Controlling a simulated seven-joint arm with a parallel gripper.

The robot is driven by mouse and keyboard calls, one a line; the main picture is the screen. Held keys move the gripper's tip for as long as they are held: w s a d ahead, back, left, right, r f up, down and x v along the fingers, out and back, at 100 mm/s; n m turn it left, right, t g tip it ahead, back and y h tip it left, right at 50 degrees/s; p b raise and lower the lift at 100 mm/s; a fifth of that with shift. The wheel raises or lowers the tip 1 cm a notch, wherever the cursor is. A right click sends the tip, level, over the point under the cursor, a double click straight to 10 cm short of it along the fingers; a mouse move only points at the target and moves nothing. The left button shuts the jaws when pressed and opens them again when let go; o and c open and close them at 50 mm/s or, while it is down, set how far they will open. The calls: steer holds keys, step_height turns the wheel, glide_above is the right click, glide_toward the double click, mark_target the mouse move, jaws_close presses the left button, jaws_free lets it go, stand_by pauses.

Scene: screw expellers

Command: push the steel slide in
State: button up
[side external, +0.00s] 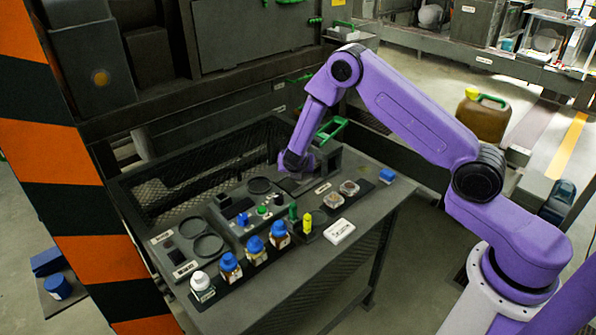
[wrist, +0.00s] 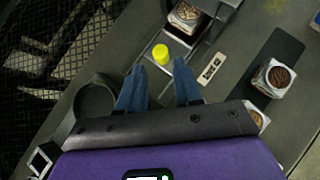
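In the wrist view, a grey steel slide (wrist: 181,51) lies in a narrow channel on the bench, with a round yellow knob (wrist: 160,54) on its near end. My gripper (wrist: 159,66) points down over this end. Its two blue fingers are apart, with the knob just beyond and between the tips. I cannot tell whether they touch it. At the channel's far end sits a pale block with a brown round top (wrist: 187,15). In the side view my gripper (side external: 296,165) is low over the bench, and my wrist hides most of the slide.
A dark round ring (wrist: 95,98) lies left of the fingers. A white label (wrist: 212,68) and a dark pad with a pale cube (wrist: 273,77) lie to the right. Several blue-capped bottles (side external: 255,248) line the bench front. Mesh fencing (side external: 180,185) stands behind.

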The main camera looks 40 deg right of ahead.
steer(key=x, duration=0.7)
steer(key=shift+w+d+f, duration=0.2)
steer(key=shift+d+f, duration=0.05)
steer(key=shift+f, duration=0.05)
steer(key=shift+c, duration=0.3)
jaws_close()
